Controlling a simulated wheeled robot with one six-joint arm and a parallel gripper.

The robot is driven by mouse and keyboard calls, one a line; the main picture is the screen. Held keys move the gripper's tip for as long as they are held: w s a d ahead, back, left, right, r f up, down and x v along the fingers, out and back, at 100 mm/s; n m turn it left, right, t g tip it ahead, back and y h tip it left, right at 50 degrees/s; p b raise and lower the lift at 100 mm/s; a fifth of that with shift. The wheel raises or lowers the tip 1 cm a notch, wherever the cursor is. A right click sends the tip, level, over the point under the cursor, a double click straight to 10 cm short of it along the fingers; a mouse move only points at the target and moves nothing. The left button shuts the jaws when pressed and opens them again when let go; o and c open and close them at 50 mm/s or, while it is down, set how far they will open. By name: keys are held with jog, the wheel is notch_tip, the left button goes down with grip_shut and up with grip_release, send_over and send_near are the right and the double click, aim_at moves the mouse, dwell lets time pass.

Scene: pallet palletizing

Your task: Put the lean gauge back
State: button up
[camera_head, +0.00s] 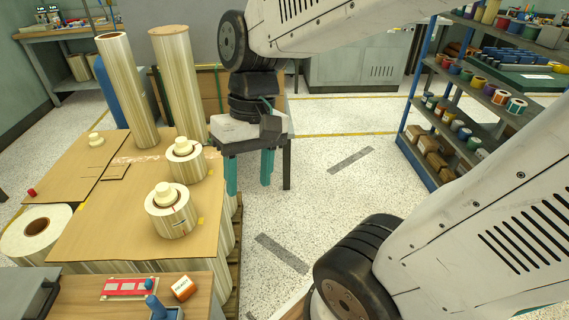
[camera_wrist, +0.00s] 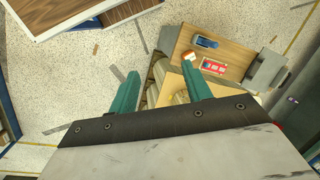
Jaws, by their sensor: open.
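My gripper (camera_head: 249,174) is open and empty, its two teal fingers pointing down beside the right edge of the cardboard-topped pallet stack. In the wrist view the fingers (camera_wrist: 160,80) stand apart with nothing between them. I cannot tell for sure which thing is the lean gauge. On the wooden bench (camera_head: 90,312) at the front left lie a red-and-white flat piece (camera_head: 128,289), a blue item (camera_head: 163,309) with an upright knob, and a small orange-and-white block (camera_head: 183,288). The wrist view also shows the red piece (camera_wrist: 213,67) and the blue item (camera_wrist: 207,42).
The cardboard sheet (camera_head: 110,230) carries two short rolls (camera_head: 170,212) (camera_head: 187,162) with cream plugs. Tall rolls (camera_head: 128,90) (camera_head: 180,80) stand at its back. A shelf rack (camera_head: 425,165) stands right. The speckled floor (camera_head: 330,215) between is mostly open.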

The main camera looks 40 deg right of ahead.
jog(key=s+d+r+n+t+h, duration=0.1)
jog(key=s+d+r+t+h, duration=0.1)
jog(key=s, duration=0.3)
jog(key=shift+d+r, duration=0.5)
jog(key=shift+d, duration=0.25)
dwell(0.5)
